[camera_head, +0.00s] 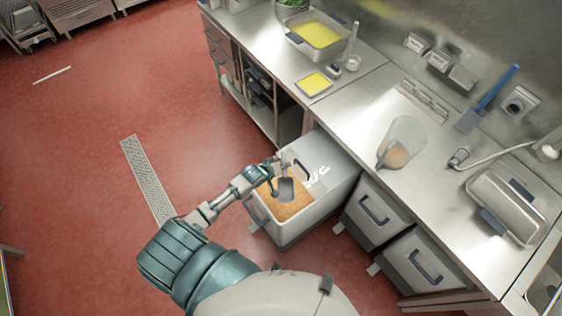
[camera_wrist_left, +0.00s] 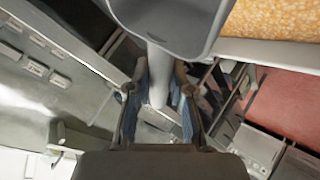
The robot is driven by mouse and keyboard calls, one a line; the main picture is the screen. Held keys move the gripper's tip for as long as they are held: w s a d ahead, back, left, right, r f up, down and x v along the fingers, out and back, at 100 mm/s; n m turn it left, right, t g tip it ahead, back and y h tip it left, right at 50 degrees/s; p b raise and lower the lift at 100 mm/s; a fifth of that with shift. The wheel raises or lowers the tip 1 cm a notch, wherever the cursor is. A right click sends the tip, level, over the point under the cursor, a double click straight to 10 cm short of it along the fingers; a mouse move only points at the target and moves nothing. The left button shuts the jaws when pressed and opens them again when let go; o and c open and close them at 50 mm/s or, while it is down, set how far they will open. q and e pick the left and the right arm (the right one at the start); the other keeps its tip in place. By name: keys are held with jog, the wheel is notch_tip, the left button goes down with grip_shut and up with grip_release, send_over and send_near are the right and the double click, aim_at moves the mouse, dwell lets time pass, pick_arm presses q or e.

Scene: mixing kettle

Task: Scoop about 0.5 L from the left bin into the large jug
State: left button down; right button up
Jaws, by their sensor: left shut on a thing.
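The left bin (camera_head: 309,216) is pulled out from under the counter and is open at its front part. Orange-brown grains (camera_head: 290,208) fill it and also show in the wrist view (camera_wrist_left: 275,18). My left gripper (camera_head: 274,172) is shut on the handle of a grey scoop (camera_head: 286,189). The scoop's bowl is over the grains; whether it touches them is unclear. In the wrist view, the handle stands between the fingers (camera_wrist_left: 158,95) and the scoop bowl (camera_wrist_left: 172,22) looks empty. The large clear jug (camera_head: 407,133) stands on the counter with some orange-brown contents at its bottom.
Two shut bins (camera_head: 377,212) (camera_head: 428,262) sit under the counter to the right. On the counter are a tray of yellow stuff (camera_head: 317,36), a smaller yellow tray (camera_head: 314,84), a blue-handled tool (camera_head: 486,100) and a lidded metal container (camera_head: 505,208).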

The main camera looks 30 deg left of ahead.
pick_arm(q)
jog(key=shift+s+d+f+m+t+y+b, duration=0.3)
jog(key=shift+s+d+f+t+b, duration=0.3)
jog(key=shift+b, duration=0.6)
notch_tip(320, 180, down, 12)
jog(key=w+a+n+g+h+b, duration=0.1)
jog(key=w+a+g+b, duration=0.1)
jog(key=b, duration=0.5)
jog(key=shift+w+a+f+g+h+b, duration=0.2)
jog(key=shift+f+g+h+b, duration=0.15)
jog(key=shift+g, duration=0.25)
jog(key=shift+s+r, duration=0.1)
jog(key=shift+r, duration=0.05)
jog(key=shift+a, duration=0.2)
